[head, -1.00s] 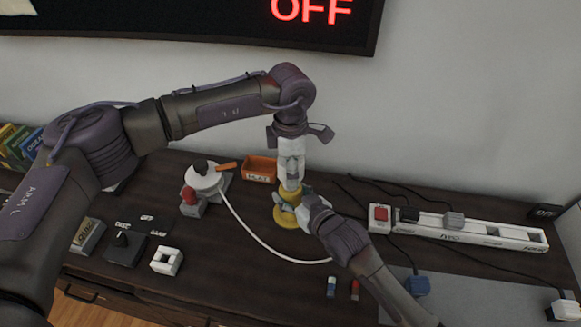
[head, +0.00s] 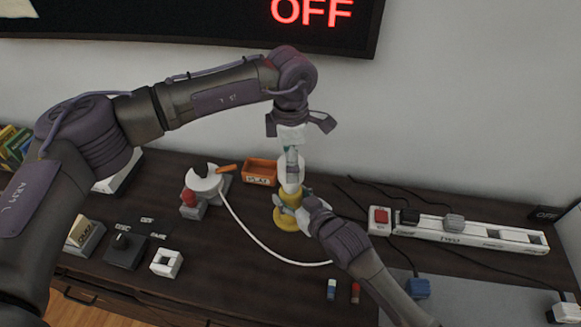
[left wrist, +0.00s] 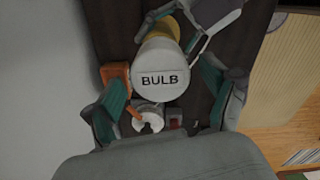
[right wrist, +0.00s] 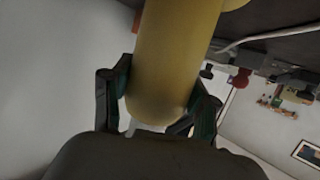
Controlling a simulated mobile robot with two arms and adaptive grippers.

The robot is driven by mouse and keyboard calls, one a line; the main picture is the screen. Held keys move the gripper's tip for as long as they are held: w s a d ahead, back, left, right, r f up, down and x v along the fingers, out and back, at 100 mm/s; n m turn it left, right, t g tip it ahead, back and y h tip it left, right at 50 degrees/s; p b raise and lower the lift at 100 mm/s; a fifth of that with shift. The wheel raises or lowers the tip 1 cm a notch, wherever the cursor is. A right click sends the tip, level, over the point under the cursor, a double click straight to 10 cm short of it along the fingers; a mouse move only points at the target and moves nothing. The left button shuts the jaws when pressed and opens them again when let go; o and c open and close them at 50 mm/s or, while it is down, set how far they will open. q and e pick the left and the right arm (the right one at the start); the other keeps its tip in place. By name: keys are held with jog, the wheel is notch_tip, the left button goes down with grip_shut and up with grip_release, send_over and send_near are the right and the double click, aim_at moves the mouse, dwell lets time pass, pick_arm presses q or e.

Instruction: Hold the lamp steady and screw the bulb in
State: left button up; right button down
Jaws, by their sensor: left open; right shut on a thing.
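The yellow lamp (head: 291,198) stands upright on the desk, its round base at the bottom. The white bulb (head: 291,175), marked BULB in the left wrist view (left wrist: 161,66), sits upright at the top of the lamp. I cannot tell how deep it is seated. My left gripper (head: 292,152) is above the bulb, pointing down. In the left wrist view its fingers are spread wide, with nothing between them touching. My right gripper (head: 302,208) is shut on the lamp's yellow stem, which also shows close up in the right wrist view (right wrist: 172,65).
An orange tray (head: 259,172) stands behind left of the lamp. A white round device (head: 205,181) with a cable is further left. A power strip (head: 470,232) with plugs lies at right. A wall screen (head: 310,12) reads OFF.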

pick_arm(q)
jog(key=shift+r, duration=0.55)
jog(key=shift+o, duration=0.2)
jog(key=shift+o, duration=0.2)
jog(key=shift+r, duration=0.1)
notch_tip(320, 180, up, 6)
jog(key=n, duration=0.5)
jog(key=shift+r, duration=0.25)
notch_tip(320, 180, down, 12)
jog(key=shift+f, duration=0.1)
